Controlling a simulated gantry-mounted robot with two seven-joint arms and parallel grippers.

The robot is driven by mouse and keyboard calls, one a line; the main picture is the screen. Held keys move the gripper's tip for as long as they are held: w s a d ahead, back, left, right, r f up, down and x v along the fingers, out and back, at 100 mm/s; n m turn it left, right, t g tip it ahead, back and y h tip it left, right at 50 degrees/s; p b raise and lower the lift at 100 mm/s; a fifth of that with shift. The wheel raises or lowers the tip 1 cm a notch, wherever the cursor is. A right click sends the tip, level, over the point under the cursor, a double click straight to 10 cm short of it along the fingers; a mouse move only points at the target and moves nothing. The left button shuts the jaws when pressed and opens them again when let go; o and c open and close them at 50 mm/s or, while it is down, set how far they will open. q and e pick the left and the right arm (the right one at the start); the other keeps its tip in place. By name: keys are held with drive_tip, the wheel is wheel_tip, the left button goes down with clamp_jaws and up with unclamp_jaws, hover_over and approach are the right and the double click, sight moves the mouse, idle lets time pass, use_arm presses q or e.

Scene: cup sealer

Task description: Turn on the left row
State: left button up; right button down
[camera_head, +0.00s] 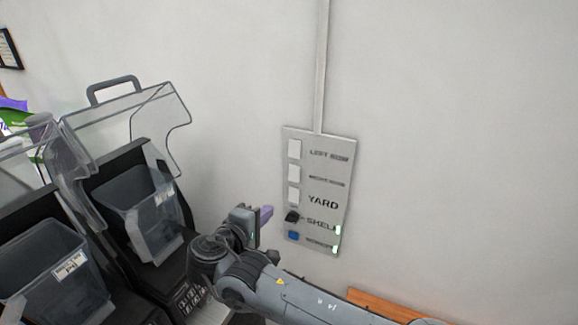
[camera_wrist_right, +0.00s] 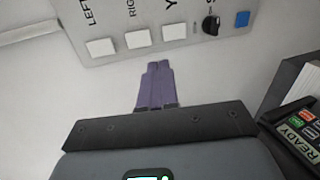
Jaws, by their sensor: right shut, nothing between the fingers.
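A grey switch panel (camera_head: 318,188) hangs on the wall in the head view, with labels beside a column of controls. The top white switch (camera_head: 295,149) sits beside the label that reads LEFT ROW; it also shows in the right wrist view (camera_wrist_right: 101,47). Two more white switches, a black knob (camera_head: 292,217) and a blue button (camera_head: 293,235) sit below it. My right gripper (camera_head: 266,215) is left of the panel's lower part. Its purple fingers are together and empty in the right wrist view (camera_wrist_right: 156,85), apart from the switches. My left gripper is out of view.
Two dark machines with clear bins (camera_head: 137,208) and raised clear covers stand at the left. A keypad labelled READY (camera_wrist_right: 300,130) is at the right of the wrist view. A conduit (camera_head: 322,70) runs up from the panel. The wall right of the panel is clear.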

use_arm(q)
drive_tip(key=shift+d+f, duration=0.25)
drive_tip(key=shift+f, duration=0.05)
use_arm(e)
wheel_tip(320, 180, up, 9)
drive_tip(key=t, duration=0.1)
drive_tip(key=shift+w+a+f+m, duration=0.15)
drive_tip(key=shift+w+a+m, duration=0.05)
drive_tip(key=shift+w+m, duration=0.1)
drive_tip(key=shift+w+d, duration=0.1)
